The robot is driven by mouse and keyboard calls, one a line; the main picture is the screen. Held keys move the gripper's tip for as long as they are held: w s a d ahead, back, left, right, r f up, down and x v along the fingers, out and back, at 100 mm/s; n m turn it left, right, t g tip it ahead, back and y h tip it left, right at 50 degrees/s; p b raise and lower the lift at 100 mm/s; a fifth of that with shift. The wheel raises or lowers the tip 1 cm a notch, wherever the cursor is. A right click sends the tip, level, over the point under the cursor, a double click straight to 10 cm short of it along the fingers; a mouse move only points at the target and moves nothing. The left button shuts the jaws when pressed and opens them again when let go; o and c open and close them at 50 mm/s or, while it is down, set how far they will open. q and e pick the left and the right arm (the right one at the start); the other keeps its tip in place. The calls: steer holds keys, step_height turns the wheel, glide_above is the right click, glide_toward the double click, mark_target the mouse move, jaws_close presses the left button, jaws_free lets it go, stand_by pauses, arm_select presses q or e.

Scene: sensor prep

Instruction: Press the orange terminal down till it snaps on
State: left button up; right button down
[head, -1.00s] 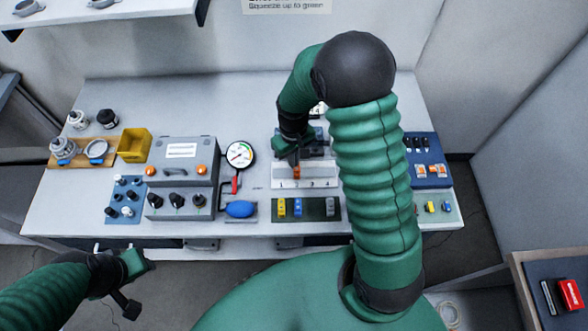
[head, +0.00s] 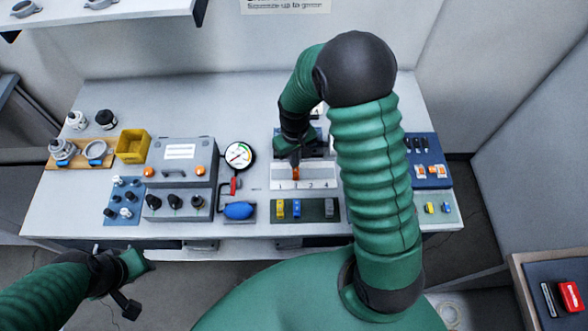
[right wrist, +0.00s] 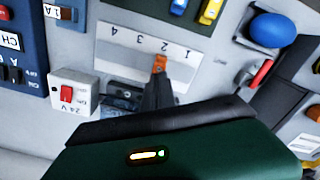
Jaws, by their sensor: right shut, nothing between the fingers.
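The orange terminal (head: 296,173) stands on the white numbered strip (head: 320,184), between the visible 1 and the higher numbers. It also shows in the right wrist view (right wrist: 160,63), right at my fingertips. My right gripper (head: 295,158) is shut with nothing between its fingers and points down at the terminal's top end. In the right wrist view its dark fingers (right wrist: 159,82) overlap the terminal's near end, so I cannot tell whether it is fully seated. My left gripper (head: 135,280) hangs empty in front of the bench at lower left; its jaws are unclear.
A dark green holder (head: 325,216) with yellow, blue and grey terminals lies in front of the strip. A grey control box (head: 180,160), a gauge (head: 239,155) and a blue bulb (head: 239,210) stand left. A small box with a red switch (right wrist: 67,93) is beside the strip.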

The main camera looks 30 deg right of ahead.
steer(key=shift+d+f, duration=0.1)
steer(key=shift+d, duration=0.35)
arm_select(q)
steer(key=shift+d+r, duration=0.1)
steer(key=shift+d, duration=0.4)
steer(key=shift+a, duration=0.1)
arm_select(e)
steer(key=shift+a, duration=0.1)
steer(key=shift+a+f, duration=0.1)
steer(key=shift+a, duration=0.2)
arm_select(q)
steer(key=shift+a+f, duration=0.25)
steer(key=shift+a, duration=0.1)
arm_select(e)
steer(key=shift+f, duration=0.1)
arm_select(q)
steer(key=shift+d, duration=0.1)
arm_select(e)
steer(key=shift+d, duration=0.1)
arm_select(q)
steer(key=shift+d+f+b, duration=0.1)
steer(key=shift+d+b, duration=0.1)
steer(key=shift+b, duration=0.1)
arm_select(e)
steer(key=shift+d+f, duration=0.2)
steer(key=shift+f, duration=0.1)
